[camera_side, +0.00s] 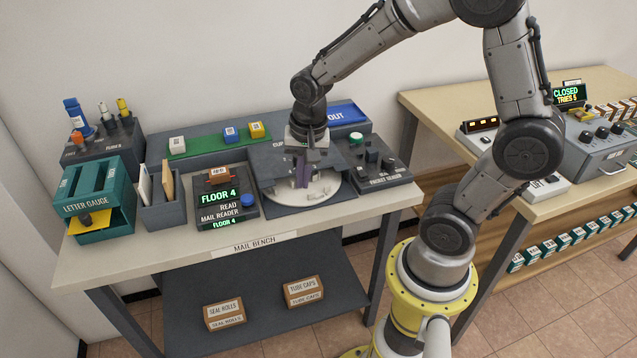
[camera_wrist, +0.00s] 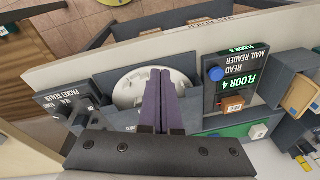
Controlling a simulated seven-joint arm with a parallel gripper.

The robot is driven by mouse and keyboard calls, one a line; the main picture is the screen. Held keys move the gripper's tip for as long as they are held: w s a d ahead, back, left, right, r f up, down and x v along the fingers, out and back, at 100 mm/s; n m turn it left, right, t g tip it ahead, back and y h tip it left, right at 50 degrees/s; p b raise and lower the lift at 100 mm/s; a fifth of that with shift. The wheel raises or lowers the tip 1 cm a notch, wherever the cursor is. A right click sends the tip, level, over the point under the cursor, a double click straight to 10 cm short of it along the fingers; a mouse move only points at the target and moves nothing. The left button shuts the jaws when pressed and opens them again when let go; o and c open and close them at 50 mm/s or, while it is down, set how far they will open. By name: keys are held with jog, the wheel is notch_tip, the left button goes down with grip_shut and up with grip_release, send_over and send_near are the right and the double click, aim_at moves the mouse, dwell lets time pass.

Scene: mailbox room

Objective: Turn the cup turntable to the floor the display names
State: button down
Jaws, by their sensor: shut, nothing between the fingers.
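The cup turntable is a round white disc (camera_side: 325,188) set in a dark grey housing on the mail bench. It also shows in the wrist view (camera_wrist: 128,88), partly covered by my fingers. Small grey shapes stand on the disc; I cannot read any floor marks on it. The mail reader display (camera_side: 218,195) reads FLOOR 4 in green, also in the wrist view (camera_wrist: 236,80). My gripper (camera_side: 303,182) points down over the turntable, its purple fingers together and empty. In the wrist view the fingertips (camera_wrist: 168,74) overlap the disc; I cannot tell whether they touch it.
Left of the reader are a slotted holder (camera_side: 163,212) and the green letter gauge (camera_side: 98,205). Right of the turntable is the packet sealer (camera_side: 378,165). Behind are a green strip with blocks (camera_side: 205,146) and a blue OUT tray (camera_side: 345,115). The bench's front strip is clear.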

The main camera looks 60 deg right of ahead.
aim_at(309, 198)
jog(key=s+d+m+y, duration=0.1)
jog(key=d+m+y, duration=0.2)
jog(key=d+m, duration=0.85)
jog(key=x, duration=0.9)
jog(key=shift+d+f, duration=0.1)
jog(key=shift+f, duration=0.3)
jog(key=shift+w+a+m, duration=0.45)
jog(key=shift+a+m, duration=0.35)
jog(key=shift+m, duration=0.15)
jog(key=shift+w+a, duration=0.35)
jog(key=shift+r, duration=0.1)
